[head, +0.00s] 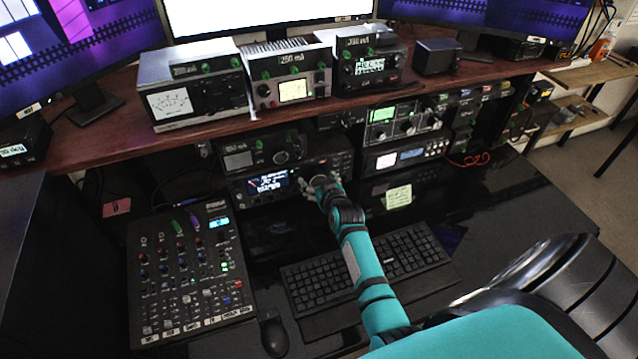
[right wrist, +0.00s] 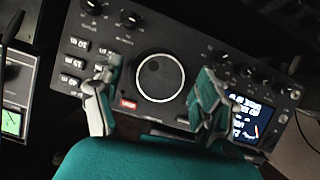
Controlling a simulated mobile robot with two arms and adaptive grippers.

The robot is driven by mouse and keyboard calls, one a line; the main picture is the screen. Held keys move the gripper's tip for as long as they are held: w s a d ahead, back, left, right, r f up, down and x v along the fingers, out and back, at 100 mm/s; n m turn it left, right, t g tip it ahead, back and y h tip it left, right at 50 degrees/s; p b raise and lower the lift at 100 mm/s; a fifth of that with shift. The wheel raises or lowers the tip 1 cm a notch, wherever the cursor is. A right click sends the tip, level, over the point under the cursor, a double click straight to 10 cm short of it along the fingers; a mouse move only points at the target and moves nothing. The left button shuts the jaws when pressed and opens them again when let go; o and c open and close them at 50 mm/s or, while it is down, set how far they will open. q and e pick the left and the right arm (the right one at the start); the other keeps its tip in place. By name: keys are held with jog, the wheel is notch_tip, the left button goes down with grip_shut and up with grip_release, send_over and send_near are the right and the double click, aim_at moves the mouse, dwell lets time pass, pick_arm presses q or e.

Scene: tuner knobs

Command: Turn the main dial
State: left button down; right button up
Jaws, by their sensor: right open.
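The main dial is a large round dark knob with a pale ring on the front of a black radio; it shows clearly in the right wrist view (right wrist: 160,77). In the head view the radio (head: 283,199) stands on the desk under the shelf, its lit display (head: 268,185) left of my gripper. My right gripper (head: 322,186) is at the radio's front and covers most of the dial there. In the right wrist view its two fingers (right wrist: 155,100) are apart, one on each side of the dial, with nothing between them but the dial's face. Contact cannot be told. My left gripper is not in view.
A keyboard (head: 420,248), a mixer (head: 190,262) and a mouse (head: 274,334) lie on the desk below. More radios (head: 392,125) stand to the right. The wooden shelf (head: 225,128) overhangs the radio. The black desk at right (head: 500,215) is mostly clear.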

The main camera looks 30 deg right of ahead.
jog(key=c, duration=1.2)
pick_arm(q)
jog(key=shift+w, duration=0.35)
pick_arm(e)
jog(key=shift+o, duration=0.2)
jog(key=shift+m+y, duration=0.3)
jog(key=m+y+b, duration=0.2)
jog(key=m, duration=0.1)
jog(key=shift+d+f+t, duration=0.15)
jog(key=shift+f+t, duration=0.05)
jog(key=shift+t, duration=0.2)
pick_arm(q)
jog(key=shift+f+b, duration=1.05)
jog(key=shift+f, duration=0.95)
pick_arm(e)
jog(key=shift+r+m+t+y, duration=0.15)
jog(key=shift+m+t+y, duration=0.15)
jog(key=shift+m+y, duration=0.45)
